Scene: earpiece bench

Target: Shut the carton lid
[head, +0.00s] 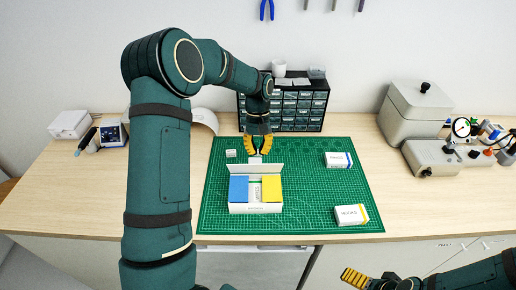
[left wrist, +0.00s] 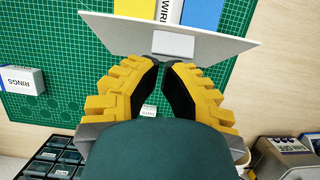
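The carton (head: 254,208) sits on the green mat with its top open. Blue and yellow packs lie inside, with a white one between them. Its white lid (head: 279,169) stands raised along the rear edge. In the left wrist view the lid (left wrist: 225,43) crosses the top, with a small tab (left wrist: 174,44) facing my fingers. My left gripper (head: 257,151) is behind the lid. Its yellow fingertips (left wrist: 162,63) are close together with a narrow gap, at or near the tab; contact is unclear. My right gripper (head: 358,278) is at the bottom edge, away from the carton, its opening unclear.
The green mat (head: 310,215) also bears two white boxes (head: 338,160) (head: 351,215) at right and a small one (head: 231,153) behind left. A drawer cabinet (head: 297,108) stands behind the mat. Grey equipment (head: 415,108) is at right. Mat space right of the carton is clear.

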